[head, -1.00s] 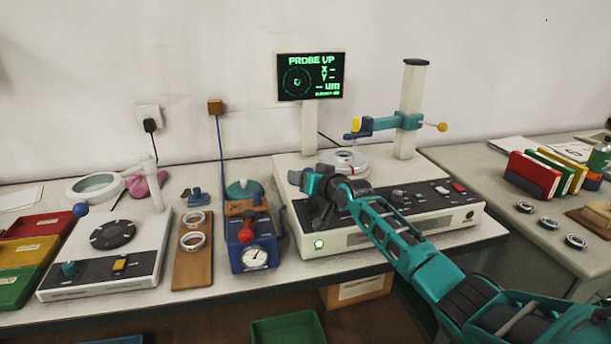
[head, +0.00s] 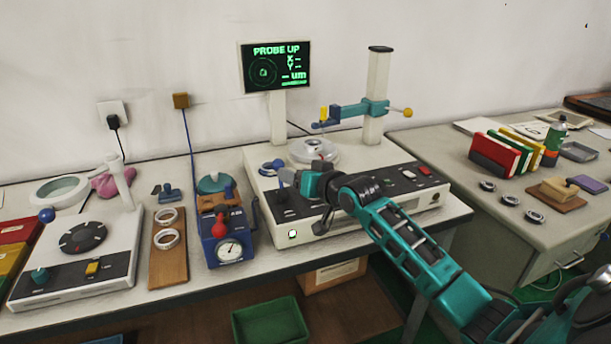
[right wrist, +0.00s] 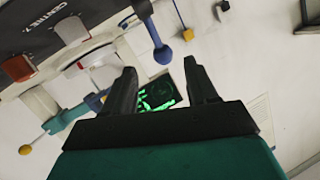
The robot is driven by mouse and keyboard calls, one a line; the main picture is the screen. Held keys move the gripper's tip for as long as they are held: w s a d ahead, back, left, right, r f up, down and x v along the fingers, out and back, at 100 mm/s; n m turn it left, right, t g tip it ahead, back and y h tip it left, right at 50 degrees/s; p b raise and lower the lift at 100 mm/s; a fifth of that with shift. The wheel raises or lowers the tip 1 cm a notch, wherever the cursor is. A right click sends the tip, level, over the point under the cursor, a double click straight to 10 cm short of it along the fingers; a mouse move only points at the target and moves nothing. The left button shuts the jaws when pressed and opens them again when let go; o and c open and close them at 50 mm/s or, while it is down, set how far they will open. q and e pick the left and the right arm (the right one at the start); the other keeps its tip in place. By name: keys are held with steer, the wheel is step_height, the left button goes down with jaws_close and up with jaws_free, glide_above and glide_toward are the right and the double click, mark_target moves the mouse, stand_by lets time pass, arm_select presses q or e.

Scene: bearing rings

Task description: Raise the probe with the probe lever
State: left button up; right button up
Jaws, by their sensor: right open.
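The measuring machine (head: 375,195) stands on the bench, with a short blue-knobbed lever (head: 287,176) at its front left; I take this as the probe lever. In the right wrist view a blue ball-ended lever (right wrist: 162,56) shows beyond the fingers, apart from them. The blue probe arm (head: 330,120) with its yellow block hangs from the column above the round stage (head: 314,150). The screen (head: 275,66) reads PROBE UP. My right gripper (right wrist: 165,78) is open and empty; in the head view it is beside the lever, its fingers partly hidden. My left gripper is not in view.
A blue gauge box (head: 222,240), a wooden board with rings (head: 168,265) and a dial unit (head: 80,255) stand to the left. The right table holds upright folders (head: 500,150) and several small rings. A green bin (head: 270,322) sits below the bench.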

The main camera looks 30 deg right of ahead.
steer(key=shift+v, duration=1.4)
steer(key=s+a+f+n+g, duration=0.3)
steer(key=s+a+f+g, duration=0.3)
steer(key=s+a+f, duration=0.55)
steer(key=s+a+f+n+g, duration=0.1)
steer(key=s+a+f+g, duration=0.15)
steer(key=s, duration=0.85)
steer(key=s+a+f+n+g, duration=0.1)
steer(key=s+a+g, duration=0.15)
steer(key=s, duration=0.95)
steer(key=w+a+f+t+y, duration=0.1)
steer(key=w+a+f+t, duration=0.1)
steer(key=w+f+t, duration=0.4)
step_height(320, 180, down, 3)
steer(key=shift+w+n+t, duration=0.3)
steer(key=shift+w, duration=0.7)
